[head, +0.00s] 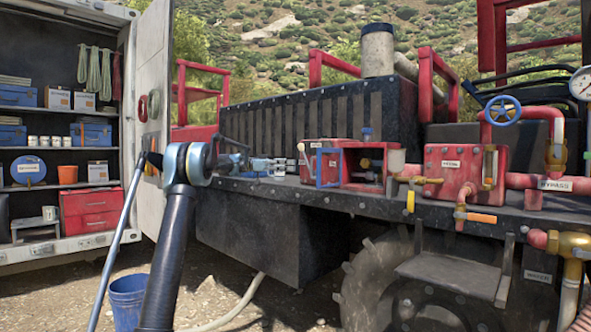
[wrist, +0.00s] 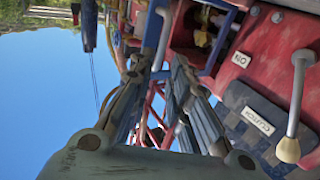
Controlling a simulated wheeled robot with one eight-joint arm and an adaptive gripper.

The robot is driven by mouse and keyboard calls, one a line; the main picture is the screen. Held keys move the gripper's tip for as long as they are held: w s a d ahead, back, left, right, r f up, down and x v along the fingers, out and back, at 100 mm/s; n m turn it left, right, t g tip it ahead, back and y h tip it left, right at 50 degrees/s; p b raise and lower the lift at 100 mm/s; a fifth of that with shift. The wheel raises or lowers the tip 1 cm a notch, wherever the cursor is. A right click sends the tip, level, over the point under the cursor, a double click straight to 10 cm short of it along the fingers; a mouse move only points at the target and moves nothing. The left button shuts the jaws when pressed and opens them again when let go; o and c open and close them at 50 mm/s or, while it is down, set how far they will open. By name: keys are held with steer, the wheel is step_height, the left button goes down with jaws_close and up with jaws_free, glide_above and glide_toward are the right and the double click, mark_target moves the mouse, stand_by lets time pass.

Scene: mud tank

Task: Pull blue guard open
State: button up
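The blue guard (head: 319,168) is a thin blue frame at the front left of an open red box on the truck deck in the head view. In the wrist view, blue bars of the guard (wrist: 222,42) show beyond my fingers. My gripper (wrist: 158,68) is open, its two long fingers apart with a visible gap. One blue bar lies in line with the gap near the fingertips; I cannot tell whether it touches them. In the head view my arm reaches right toward the guard from the left, and the fingertips are too small to make out.
A lever with a pale knob (wrist: 288,150) stands beside a CLUTCH plate (wrist: 257,121) at the right of the wrist view. A red pump box (head: 466,170) and a blue valve wheel (head: 503,110) are right of the guard. A cabinet door (head: 153,120) stands open at left.

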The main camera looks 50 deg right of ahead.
steer(key=shift+v, duration=0.9)
steer(key=shift+w, duration=0.1)
steer(key=a+f+n+t, duration=0.4)
steer(key=a+n, duration=0.1)
steer(key=a, duration=0.7)
steer(key=a+f+n+t+y, duration=0.1)
steer(key=a+f+n+t, duration=0.3)
steer(key=a, duration=0.8)
steer(key=a+f+n+t, duration=0.3)
steer(key=a+f+n, duration=0.25)
steer(key=a, duration=0.65)
steer(key=s+a+f+n+t+y, duration=0.2)
steer(key=s+a+f+n, duration=0.3)
steer(key=a+f, duration=0.5)
steer(key=s+a+f+n+t+y, duration=0.2)
steer(key=s+a+f+n, duration=0.3)
steer(key=a+f, duration=0.5)
steer(key=s+a+f+n+t+y, duration=0.2)
steer(key=s+a+f, duration=0.6)
steer(key=a, duration=0.8)
step_height(320, 180, down, 3)
steer(key=n+y, duration=0.2)
steer(key=n, duration=0.1)
steer(key=shift+s+a+r+y, duration=0.15)
steer(key=shift+s+r+y, duration=0.1)
steer(key=shift+s+y, duration=0.05)
